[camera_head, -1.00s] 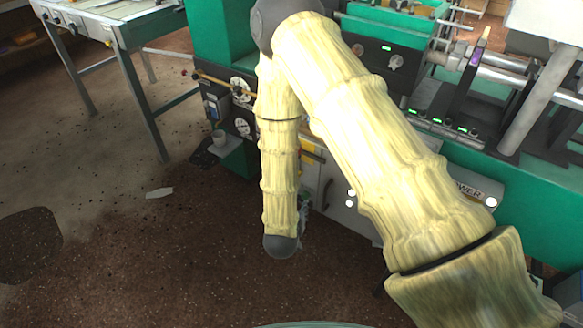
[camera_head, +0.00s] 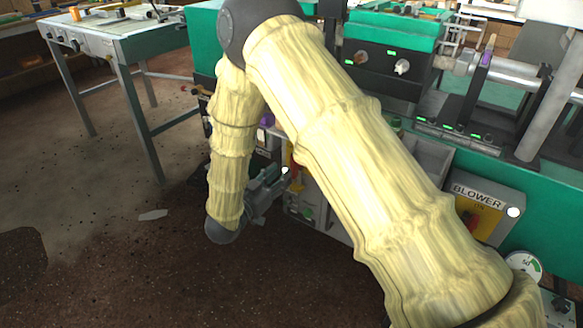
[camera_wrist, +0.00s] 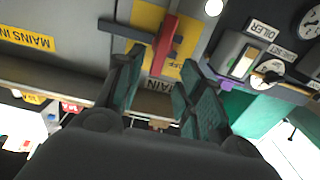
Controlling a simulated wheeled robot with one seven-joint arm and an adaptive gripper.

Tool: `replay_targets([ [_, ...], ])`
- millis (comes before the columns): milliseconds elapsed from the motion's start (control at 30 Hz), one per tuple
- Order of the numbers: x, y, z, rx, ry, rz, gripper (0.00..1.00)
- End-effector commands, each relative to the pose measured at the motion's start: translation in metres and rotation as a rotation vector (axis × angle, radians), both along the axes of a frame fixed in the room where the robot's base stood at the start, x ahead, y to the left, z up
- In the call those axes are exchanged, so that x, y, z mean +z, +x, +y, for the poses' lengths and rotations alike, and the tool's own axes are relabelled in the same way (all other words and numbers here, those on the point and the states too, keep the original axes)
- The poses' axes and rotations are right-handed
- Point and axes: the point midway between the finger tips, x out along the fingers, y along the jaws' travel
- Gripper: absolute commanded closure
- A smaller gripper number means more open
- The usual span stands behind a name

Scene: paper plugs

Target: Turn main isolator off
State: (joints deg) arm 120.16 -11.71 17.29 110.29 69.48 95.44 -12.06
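The main isolator shows in the wrist view as a red handle (camera_wrist: 165,45) on a yellow plate (camera_wrist: 146,18), with part of an "OFF" marking visible. A partly covered label starting "MAIN" (camera_wrist: 160,86) is beside the plate. My gripper (camera_wrist: 158,74) is open, with its two dark fingers apart. The red handle's near end lies in line with the gap between the fingertips; I cannot tell whether they touch it. In the head view my gripper (camera_head: 284,174) points right at the cabinet, close to a small red and yellow patch (camera_head: 295,165) partly hidden by my arm.
A "MAINS IN" label (camera_wrist: 27,40) is at the left in the wrist view. In the head view a "BLOWER" box (camera_head: 490,203) stands at right and a bench (camera_head: 120,45) at back left.

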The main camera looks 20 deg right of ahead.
Motion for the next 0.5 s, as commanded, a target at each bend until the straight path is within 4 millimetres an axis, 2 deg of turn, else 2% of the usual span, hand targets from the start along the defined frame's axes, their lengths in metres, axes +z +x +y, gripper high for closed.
replay_targets([
  [300,-0.001,0.03,-0.04,-0.001,0.001,-0.001,0.62],
  [500,-0.001,0.041,-0.052,0.001,0.001,0.001,0.62],
])
